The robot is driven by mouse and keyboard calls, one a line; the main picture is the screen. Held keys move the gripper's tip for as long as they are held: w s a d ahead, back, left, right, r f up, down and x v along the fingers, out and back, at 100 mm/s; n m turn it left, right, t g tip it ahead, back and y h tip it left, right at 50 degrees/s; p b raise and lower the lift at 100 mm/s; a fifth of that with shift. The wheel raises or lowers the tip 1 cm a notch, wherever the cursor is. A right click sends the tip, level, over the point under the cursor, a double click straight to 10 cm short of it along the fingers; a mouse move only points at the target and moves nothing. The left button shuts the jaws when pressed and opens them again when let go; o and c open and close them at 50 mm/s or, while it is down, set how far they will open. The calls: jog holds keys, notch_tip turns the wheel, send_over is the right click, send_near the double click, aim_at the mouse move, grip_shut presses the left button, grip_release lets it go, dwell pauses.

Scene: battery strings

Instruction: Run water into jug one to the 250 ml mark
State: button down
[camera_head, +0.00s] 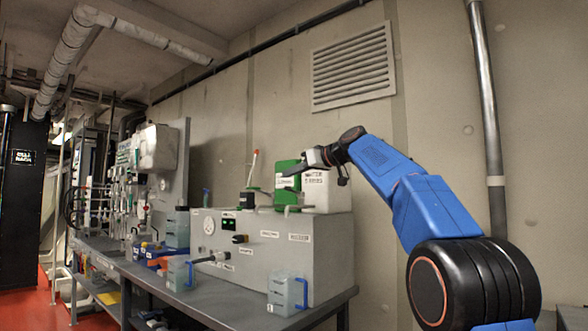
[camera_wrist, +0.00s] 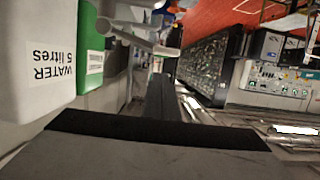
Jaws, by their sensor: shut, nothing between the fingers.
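A clear jug with a blue handle (camera_head: 284,293) stands at the bench's front right edge. A similar jug (camera_head: 178,274) stands further left. I cannot read which is jug one, nor any water level. A white container (camera_head: 328,192) marked WATER stands on the grey cabinet; in the wrist view (camera_wrist: 38,60) its label reads 5 litres, upside down. A green container (camera_head: 287,181) stands beside it, also in the wrist view (camera_wrist: 90,50). My gripper (camera_head: 288,172) is shut and empty, at the height of the containers' tops. Its dark fingers (camera_wrist: 162,98) show in the wrist view.
The grey cabinet (camera_head: 325,245) with a gauge and labels fills the back of the bench (camera_head: 235,311). A pale lever or spout (camera_wrist: 140,42) lies close to my fingers in the wrist view. Tubing and equipment crowd the left. Red floor shows beyond.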

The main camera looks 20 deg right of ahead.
jog(key=shift+f, duration=1.25)
